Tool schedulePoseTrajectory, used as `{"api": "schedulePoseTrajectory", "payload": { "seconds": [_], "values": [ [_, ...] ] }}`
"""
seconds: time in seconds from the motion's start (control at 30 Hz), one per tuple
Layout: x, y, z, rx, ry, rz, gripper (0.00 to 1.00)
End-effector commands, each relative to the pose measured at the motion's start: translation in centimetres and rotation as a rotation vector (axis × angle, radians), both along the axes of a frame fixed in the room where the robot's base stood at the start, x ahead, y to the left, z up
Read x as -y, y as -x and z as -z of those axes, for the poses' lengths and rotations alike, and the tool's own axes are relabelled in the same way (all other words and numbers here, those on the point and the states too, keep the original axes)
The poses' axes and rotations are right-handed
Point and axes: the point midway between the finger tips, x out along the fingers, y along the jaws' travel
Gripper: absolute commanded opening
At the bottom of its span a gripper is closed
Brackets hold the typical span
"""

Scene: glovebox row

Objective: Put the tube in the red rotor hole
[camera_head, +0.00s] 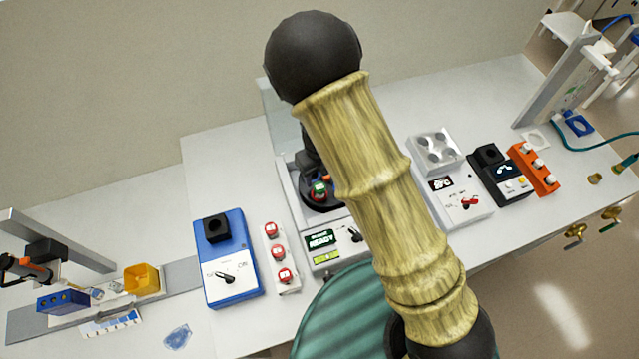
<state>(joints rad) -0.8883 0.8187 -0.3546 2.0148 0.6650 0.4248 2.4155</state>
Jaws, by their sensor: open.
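The centrifuge (336,255) stands in the middle of the bench, with a small screen reading READY and its lid up. Its dark rotor (318,204) shows red, green and orange spots (319,187), too small to tell which is a hole's mark and which is a tube. My bamboo-patterned arm crosses the picture and covers the centrifuge's right side. A dark part that looks like my gripper (308,163) is just above the rotor, partly behind the arm. Its fingertips do not show clearly, and I see nothing clearly held. I cannot pick out the tube with certainty.
A blue device (228,275) and a white strip with red round tops (278,250) stand left of the centrifuge. White (462,207), black (500,176) and orange (535,168) units stand right. A blue rack (62,301) and yellow bin (142,279) are far left.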

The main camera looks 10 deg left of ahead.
Motion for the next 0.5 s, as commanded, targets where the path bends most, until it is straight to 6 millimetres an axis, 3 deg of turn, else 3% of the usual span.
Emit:
{"api": "schedulePoseTrajectory", "payload": {
  "seconds": [0.2, 0.5],
  "values": [
    [-0.1, 0.0, -3.4, 0.003, -0.001, -0.002, 0.52],
    [0.0, 0.0, -4.2, 0.001, 0.000, 0.001, 0.52]
  ]
}}
